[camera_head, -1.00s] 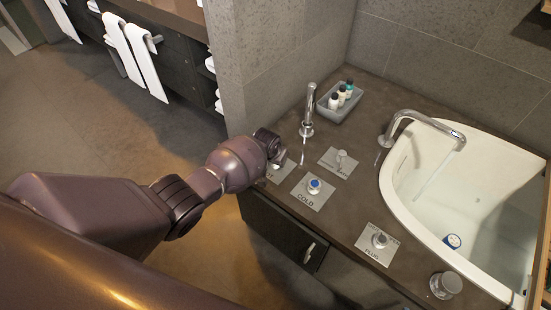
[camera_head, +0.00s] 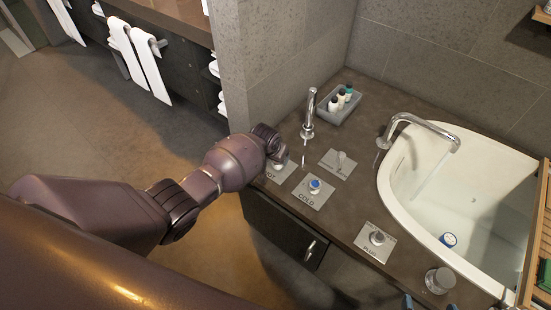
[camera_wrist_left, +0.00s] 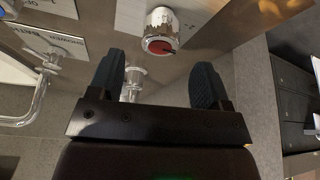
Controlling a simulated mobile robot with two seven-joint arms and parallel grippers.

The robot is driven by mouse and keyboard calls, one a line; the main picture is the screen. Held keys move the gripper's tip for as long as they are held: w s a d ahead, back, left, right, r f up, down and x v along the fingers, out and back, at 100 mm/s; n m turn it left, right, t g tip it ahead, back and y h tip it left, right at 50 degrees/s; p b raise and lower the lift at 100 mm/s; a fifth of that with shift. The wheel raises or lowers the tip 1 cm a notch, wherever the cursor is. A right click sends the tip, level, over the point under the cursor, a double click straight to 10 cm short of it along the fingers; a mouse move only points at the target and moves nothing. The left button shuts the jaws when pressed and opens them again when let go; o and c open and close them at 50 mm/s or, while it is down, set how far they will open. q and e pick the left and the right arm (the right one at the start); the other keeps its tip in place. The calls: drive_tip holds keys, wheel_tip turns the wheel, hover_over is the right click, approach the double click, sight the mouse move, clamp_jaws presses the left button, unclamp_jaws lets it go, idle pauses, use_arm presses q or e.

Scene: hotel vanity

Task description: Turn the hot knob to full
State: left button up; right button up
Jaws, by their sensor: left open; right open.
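The hot knob (camera_wrist_left: 160,32) is chrome with a red cap and shows in the left wrist view, just beyond my left fingertips. In the head view my left wrist hides this knob; part of its metal plate (camera_head: 284,171) shows. My left gripper (camera_wrist_left: 157,64) is open and empty, with its two dark fingers apart on the near side of the knob. My right gripper (camera_head: 428,303) is open; only its fingertips show at the bottom edge of the head view, away from the hot knob.
The blue-capped cold knob (camera_head: 314,186) sits close to the hot plate. A tall spout (camera_head: 308,115) and a tray of bottles (camera_head: 339,106) stand behind. The white basin (camera_head: 405,205) is at the right. The plug knob (camera_head: 377,237) is in front, and a grey wall corner is at the left.

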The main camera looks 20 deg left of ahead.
use_arm(q)
drive_tip(key=shift+p+v, duration=1)
drive_tip(key=shift+v, duration=1.8)
use_arm(e)
drive_tip(key=shift+s+d+r, duration=0.35)
drive_tip(key=shift+s+r, duration=0.15)
drive_tip(key=shift+s, duration=0.2)
use_arm(q)
drive_tip(key=w+d+r+m+t+h, duration=0.1)
drive_tip(key=w+d+r+t, duration=0.3)
drive_tip(key=r, duration=0.4)
drive_tip(key=s+a+r+m+t+h, duration=0.1)
drive_tip(key=s+r+t, duration=0.3)
drive_tip(key=s+a+f+n+y, duration=0.1)
drive_tip(key=s+a+f, duration=0.1)
drive_tip(key=s, duration=0.9)
drive_tip(key=s+a+f+g+y, duration=0.1)
drive_tip(key=s+a+f, duration=0.2)
drive_tip(key=s, duration=0.8)
drive_tip(key=s+a+f+n, duration=0.1)
drive_tip(key=s+a+f, duration=0.2)
drive_tip(key=s, duration=0.9)
drive_tip(key=shift+a+n+y, duration=0.3)
drive_tip(key=shift+a+y, duration=0.1)
drive_tip(key=shift+a, duration=0.6)
use_arm(e)
drive_tip(key=shift+w+a, duration=0.1)
drive_tip(key=shift+w, duration=0.1)
